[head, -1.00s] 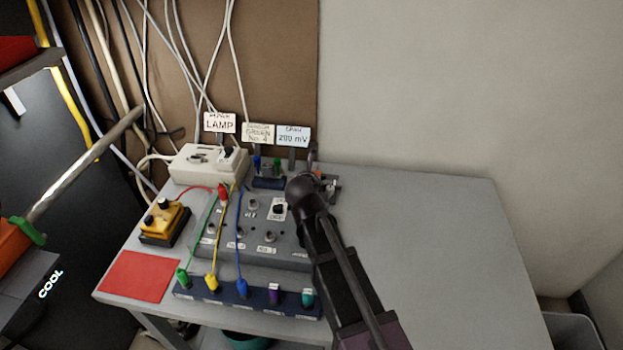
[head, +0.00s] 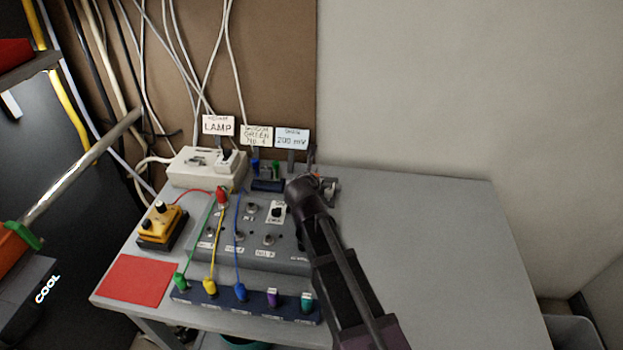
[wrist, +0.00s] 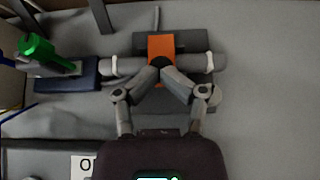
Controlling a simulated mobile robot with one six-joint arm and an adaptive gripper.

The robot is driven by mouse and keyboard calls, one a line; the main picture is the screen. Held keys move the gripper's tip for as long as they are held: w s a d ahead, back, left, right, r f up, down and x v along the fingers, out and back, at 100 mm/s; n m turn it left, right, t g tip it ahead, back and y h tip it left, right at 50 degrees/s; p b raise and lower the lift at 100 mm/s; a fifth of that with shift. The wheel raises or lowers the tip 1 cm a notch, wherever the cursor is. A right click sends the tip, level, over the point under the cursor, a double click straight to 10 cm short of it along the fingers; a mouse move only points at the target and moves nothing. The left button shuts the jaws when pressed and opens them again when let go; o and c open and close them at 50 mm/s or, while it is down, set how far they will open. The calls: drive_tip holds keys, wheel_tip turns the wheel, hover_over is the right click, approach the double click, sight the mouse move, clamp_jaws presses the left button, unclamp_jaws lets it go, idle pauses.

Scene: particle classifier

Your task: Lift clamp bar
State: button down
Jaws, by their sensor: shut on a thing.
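The clamp bar is most likely the orange piece (wrist: 161,46) in the wrist view, lying across a grey cylinder with white bands (wrist: 204,63). My gripper (wrist: 161,64) is at the near end of the orange piece, its two fingers closed together on it. The fingertips hide that end. In the head view my gripper (head: 318,180) is at the back of the table, right of the control box, and my arm hides most of the clamp. I cannot tell whether the bar is raised.
A grey control box (head: 285,240) with coloured leads stands left of my arm. Signs (head: 292,138) stand behind it. A green-topped plug (wrist: 38,48) on a blue block (wrist: 70,80) is left of the clamp. The table's right side (head: 430,230) is clear.

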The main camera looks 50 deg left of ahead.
drive_tip(key=shift+a, duration=0.25)
idle(0.4)
drive_tip(key=shift+p+v, duration=2.7)
drive_tip(key=shift+v, duration=2.3)
drive_tip(key=shift+w+d+f, duration=0.1)
drive_tip(key=shift+w, duration=0.05)
drive_tip(key=w+d+m+g+h+p, duration=0.1)
drive_tip(key=w+d+m+h, duration=0.1)
drive_tip(key=w+d+m, duration=0.7)
drive_tip(key=w+d+f+m+h+p, duration=0.1)
drive_tip(key=w+d+m+h+p, duration=0.3)
drive_tip(key=d, duration=0.8)
drive_tip(key=w+d+m+g+h+b, duration=0.1)
drive_tip(key=w+d+m, duration=0.7)
drive_tip(key=d, duration=0.3)
drive_tip(key=s+d+m+g+p, duration=0.1)
drive_tip(key=d+m+g+p, duration=0.1)
drive_tip(key=d+m, duration=0.9)
drive_tip(key=s+d+r+m+g+p, duration=0.1)
drive_tip(key=s+d+m+g+p, duration=0.1)
drive_tip(key=d+m, duration=1)
drive_tip(key=d+g+p, duration=0.1)
drive_tip(key=d+g, duration=0.1)
drive_tip(key=d, duration=0.8)
drive_tip(key=shift+d+g+h, duration=0.2)
drive_tip(key=shift+g+h, duration=0.1)
drive_tip(key=shift+g, duration=0.1)
